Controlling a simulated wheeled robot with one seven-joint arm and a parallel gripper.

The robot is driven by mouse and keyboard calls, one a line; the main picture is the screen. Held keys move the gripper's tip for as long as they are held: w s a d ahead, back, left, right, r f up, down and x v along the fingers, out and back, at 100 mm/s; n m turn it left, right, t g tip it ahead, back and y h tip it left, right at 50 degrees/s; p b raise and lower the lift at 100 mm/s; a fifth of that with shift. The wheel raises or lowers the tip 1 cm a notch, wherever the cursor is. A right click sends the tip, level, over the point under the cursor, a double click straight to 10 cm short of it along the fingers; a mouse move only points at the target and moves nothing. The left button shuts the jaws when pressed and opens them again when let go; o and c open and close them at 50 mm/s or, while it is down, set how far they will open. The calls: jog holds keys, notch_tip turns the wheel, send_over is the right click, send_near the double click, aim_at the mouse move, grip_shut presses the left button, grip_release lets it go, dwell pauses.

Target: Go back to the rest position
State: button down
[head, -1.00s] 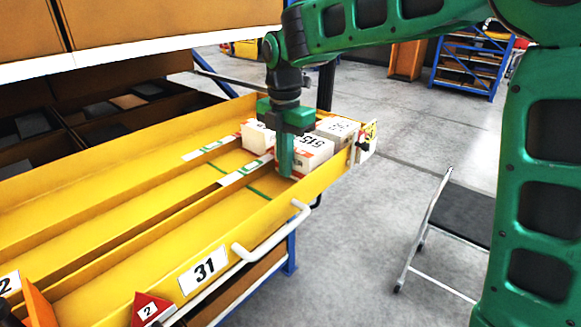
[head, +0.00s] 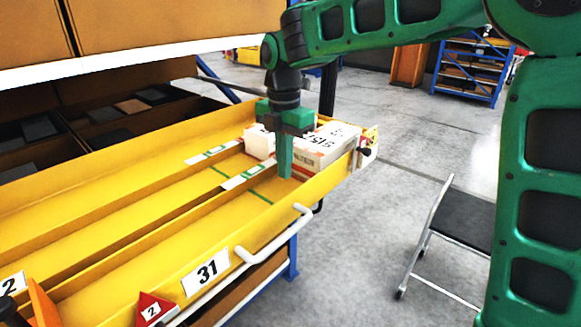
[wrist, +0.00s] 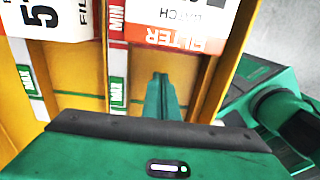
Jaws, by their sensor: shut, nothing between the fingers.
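My gripper (head: 285,173) points straight down over the far end of the open yellow drawer (head: 130,205), with its fingers together and empty. Its fingertips are low in the front lane, just in front of the white boxes. That white box (head: 318,155), with black print, stands at the lane's far end. Another white box (head: 258,142) stands in the lane to its left, partly hidden by my gripper.
The drawer has a white handle (head: 275,237), a "31" label (head: 206,271) and a red "2" marker (head: 152,309). Shelf bins (head: 150,28) overhang at upper left. A black-topped step stool (head: 460,225) stands on the floor at right. Open air lies above the drawer's front.

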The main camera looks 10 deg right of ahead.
notch_tip(320, 180, up, 8)
jog(key=s+d+f+m, duration=0.1)
jog(key=s+d+m, duration=0.2)
jog(key=d+m, duration=0.35)
jog(key=s+d+f+m, duration=0.2)
jog(key=s+d+m, duration=0.15)
jog(key=d, duration=0.55)
jog(key=s+d+f+m, duration=0.1)
jog(key=s+d+m, duration=0.2)
jog(key=d+m, duration=0.3)
jog(key=s+d+f+m, duration=0.5)
jog(key=s+m, duration=0.3)
jog(key=s, duration=0.2)
jog(key=s+d+f+m, duration=0.6)
jog(key=s+d+m, duration=0.1)
jog(key=s, duration=0.4)
jog(key=shift+f+m, duration=0.3)
jog(key=shift+m, duration=0.5)
jog(key=shift+w+d+f, duration=0.1)
jog(key=shift+w+f, duration=0.1)
jog(key=shift+w, duration=0.4)
